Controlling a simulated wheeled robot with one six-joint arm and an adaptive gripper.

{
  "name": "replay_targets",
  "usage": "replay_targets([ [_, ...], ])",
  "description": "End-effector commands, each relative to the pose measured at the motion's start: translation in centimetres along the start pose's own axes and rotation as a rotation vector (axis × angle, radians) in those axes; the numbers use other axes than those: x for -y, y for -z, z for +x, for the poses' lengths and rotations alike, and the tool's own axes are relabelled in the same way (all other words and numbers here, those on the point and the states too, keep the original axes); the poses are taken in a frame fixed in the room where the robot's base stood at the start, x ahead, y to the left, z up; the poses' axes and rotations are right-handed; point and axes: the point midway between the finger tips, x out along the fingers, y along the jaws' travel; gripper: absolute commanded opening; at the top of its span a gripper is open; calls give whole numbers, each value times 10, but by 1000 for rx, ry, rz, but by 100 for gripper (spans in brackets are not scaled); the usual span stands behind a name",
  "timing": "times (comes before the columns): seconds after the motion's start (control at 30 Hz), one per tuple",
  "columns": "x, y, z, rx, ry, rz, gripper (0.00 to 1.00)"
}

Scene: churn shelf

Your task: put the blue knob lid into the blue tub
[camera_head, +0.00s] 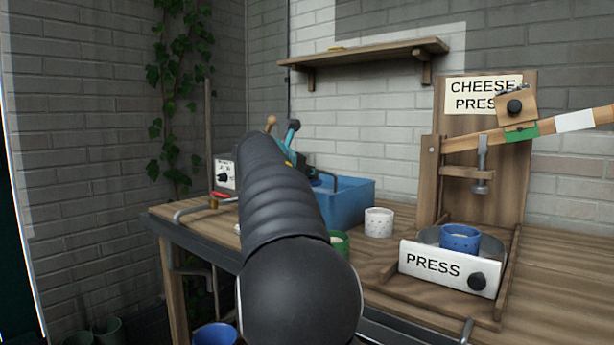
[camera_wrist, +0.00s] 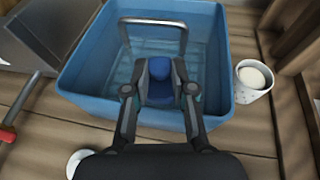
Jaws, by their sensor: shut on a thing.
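The blue tub (camera_wrist: 82,75) fills the upper middle of the wrist view. In the head view, the tub (camera_head: 350,205) stands on the bench, partly behind my arm. My gripper (camera_wrist: 160,75) is shut on the blue knob lid (camera_wrist: 159,70) and appears over the tub's near part in the wrist view. The lid shows as a blue piece between the fingers; much of it is hidden by them. I cannot tell how high it is above the tub floor. In the head view my arm hides most of the gripper and the lid.
A bent metal bar (camera_wrist: 155,22) spans the tub's far part. A white pierced cup (camera_wrist: 250,92) stands right of the tub. A blue cup (camera_head: 460,238) sits in the cheese press (camera_head: 490,180). A green cup (camera_head: 340,242) is beside my arm. A wall shelf (camera_head: 365,55) hangs above.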

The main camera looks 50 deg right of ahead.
Motion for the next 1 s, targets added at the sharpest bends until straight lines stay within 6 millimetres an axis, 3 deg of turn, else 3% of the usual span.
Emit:
replay_targets([
  [0.43, 0, 8, 3, 0, 0, -1, 0],
  [0.47, 0, 7, 3, 0, 0, 0, 29],
  [0.53, 0, 7, 3, 0, 0, 0, 47],
  [0.83, 0, 7, 2, 0, 0, 0, 50],
  [1.0, 0, -4, -2, 1, -1, 2, 50],
])
